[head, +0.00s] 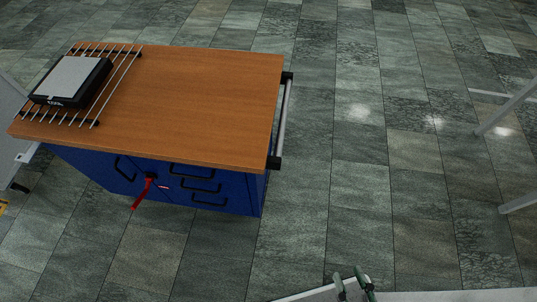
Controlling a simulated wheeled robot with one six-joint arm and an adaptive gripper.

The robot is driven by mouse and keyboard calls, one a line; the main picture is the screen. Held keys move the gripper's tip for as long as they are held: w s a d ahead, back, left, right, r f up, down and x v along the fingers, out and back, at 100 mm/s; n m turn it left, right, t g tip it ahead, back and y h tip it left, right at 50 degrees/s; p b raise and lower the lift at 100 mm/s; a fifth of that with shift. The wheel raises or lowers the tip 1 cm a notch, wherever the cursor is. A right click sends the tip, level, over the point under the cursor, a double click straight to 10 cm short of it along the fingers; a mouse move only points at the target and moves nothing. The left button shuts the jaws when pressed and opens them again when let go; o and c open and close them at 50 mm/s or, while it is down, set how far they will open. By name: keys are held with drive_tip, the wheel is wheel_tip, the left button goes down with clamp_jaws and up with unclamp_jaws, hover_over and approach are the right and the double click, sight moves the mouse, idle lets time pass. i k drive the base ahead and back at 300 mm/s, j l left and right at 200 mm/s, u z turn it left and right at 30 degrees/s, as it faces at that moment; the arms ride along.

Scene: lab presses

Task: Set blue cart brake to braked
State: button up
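The blue cart (232,190) stands at the left in the head view, with a brown wooden top. A red lever (141,195) sticks out from a dark mount on its front face and slants down to the left. It looks like the brake handle, but no label can be read. What seems to be my gripper (350,281) shows only in part at the bottom edge, right of and nearer than the cart. It is well apart from the lever. Dark green finger-like parts show there, but their opening is unclear. No held thing shows.
A black-and-grey scale (74,80) sits on a metal rack (124,73) on the cart top. A push bar (283,118) runs along the cart's right side. Grey frame legs (508,106) stand at the right edge. The tiled floor (350,190) between is clear.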

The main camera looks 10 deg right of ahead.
sight(149, 180)
drive_tip(key=k+l+u, duration=0.1)
drive_tip(key=k+l, duration=0.2)
drive_tip(key=k, duration=0.2)
drive_tip(key=k+l+u, duration=0.15)
drive_tip(key=k, duration=0.3)
drive_tip(key=i+j+u, duration=0.35)
drive_tip(key=i+j, duration=0.45)
drive_tip(key=j, duration=0.2)
drive_tip(key=i+j+u, duration=0.4)
drive_tip(key=i+j, duration=0.35)
drive_tip(key=i, duration=0.2)
